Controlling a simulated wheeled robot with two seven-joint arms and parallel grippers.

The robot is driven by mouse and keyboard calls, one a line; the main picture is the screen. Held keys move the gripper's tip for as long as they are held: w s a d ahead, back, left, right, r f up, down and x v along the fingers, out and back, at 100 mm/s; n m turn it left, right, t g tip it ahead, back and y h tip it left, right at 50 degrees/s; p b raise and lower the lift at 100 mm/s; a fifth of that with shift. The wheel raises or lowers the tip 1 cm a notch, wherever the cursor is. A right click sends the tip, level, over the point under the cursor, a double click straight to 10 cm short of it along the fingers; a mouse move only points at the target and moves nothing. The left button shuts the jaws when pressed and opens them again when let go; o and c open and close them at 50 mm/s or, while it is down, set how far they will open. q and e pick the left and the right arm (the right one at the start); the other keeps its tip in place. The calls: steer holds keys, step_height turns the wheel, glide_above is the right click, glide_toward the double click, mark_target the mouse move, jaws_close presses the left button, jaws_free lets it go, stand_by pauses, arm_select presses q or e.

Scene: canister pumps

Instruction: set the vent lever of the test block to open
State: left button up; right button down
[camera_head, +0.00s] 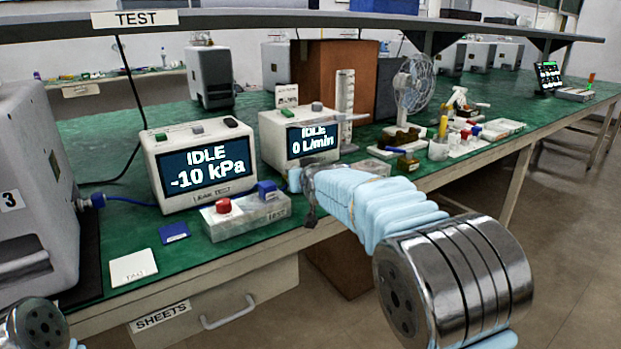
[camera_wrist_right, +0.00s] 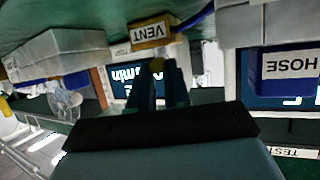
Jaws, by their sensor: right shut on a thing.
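The test block (camera_head: 245,216) is a pale grey block at the front edge of the bench, with a red knob (camera_head: 224,206) and a blue part (camera_head: 267,189) on top. In the right wrist view an upside-down VENT label (camera_wrist_right: 152,33) is on an orange-yellow part. My right gripper (camera_wrist_right: 157,76) is shut on a small yellowish piece just by that label, apparently the vent lever. The fingers hide most of the lever, so I cannot tell its setting. In the head view my sleeved right arm ends at the block's right end. My left gripper is out of view.
Two display boxes stand behind the block: one (camera_head: 199,165) reads IDLE -10 kPa, the other (camera_head: 302,136) IDLE 0 L/min. A grey pump (camera_head: 40,170) stands at left. A blue HOSE tag (camera_wrist_right: 288,66) is close in the wrist view. A white card (camera_head: 133,267) lies in front.

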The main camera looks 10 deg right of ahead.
steer(key=shift+w+a+r+m+h, duration=0.1)
steer(key=shift+a+r+m+h, duration=0.2)
steer(key=shift+m+h, duration=0.15)
steer(key=c, duration=1.1)
jaws_free()
steer(key=shift+f, duration=0.15)
steer(key=v, duration=1.3)
steer(key=shift+s+b, duration=0.35)
steer(key=shift+b, duration=0.05)
